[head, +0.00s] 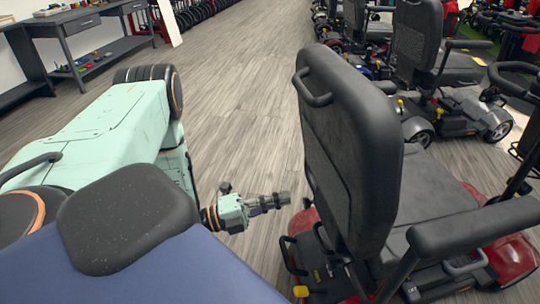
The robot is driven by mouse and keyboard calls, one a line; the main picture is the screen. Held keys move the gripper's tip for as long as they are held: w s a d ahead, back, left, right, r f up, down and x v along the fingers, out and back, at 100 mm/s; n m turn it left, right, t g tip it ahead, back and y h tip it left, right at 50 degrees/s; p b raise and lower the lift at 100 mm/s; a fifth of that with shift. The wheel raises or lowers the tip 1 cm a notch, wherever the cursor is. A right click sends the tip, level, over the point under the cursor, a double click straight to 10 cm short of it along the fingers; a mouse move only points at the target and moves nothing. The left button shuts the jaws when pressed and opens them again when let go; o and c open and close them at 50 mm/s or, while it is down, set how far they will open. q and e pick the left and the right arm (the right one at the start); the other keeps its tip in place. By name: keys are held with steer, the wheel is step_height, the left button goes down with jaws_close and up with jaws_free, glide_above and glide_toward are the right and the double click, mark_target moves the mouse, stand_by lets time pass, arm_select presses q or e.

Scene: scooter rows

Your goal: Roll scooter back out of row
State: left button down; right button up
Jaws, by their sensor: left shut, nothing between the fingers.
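A red mobility scooter (510,258) stands close in front of me on the right, its tall black seat back (345,150) turned toward me. A handle loop sits high on the back of the seat. My left gripper (283,199) is shut and empty, low and just left of the seat back, with a small gap showing between them. A black bar and a yellow knob (300,291) show at the scooter's rear. The floor contact of its wheels is hidden. My right gripper is not in view.
Grey scooters (460,115) stand in a row beyond, at the upper right. A dark workbench (85,45) with items on it stands at the upper left. The wooden floor (235,85) between is clear.

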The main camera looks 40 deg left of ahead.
mark_target(330, 186)
arm_select(q)
steer(key=b+x, duration=0.2)
steer(key=x, duration=0.6)
steer(key=shift+w+d+b, duration=0.15)
steer(key=shift+d+b, duration=0.15)
steer(key=shift+b, duration=0.1)
steer(key=shift+w+d+r, duration=0.25)
steer(key=shift+d+r, duration=0.05)
steer(key=shift+d, duration=0.05)
steer(key=shift+a, duration=0.1)
steer(key=shift+w, duration=0.1)
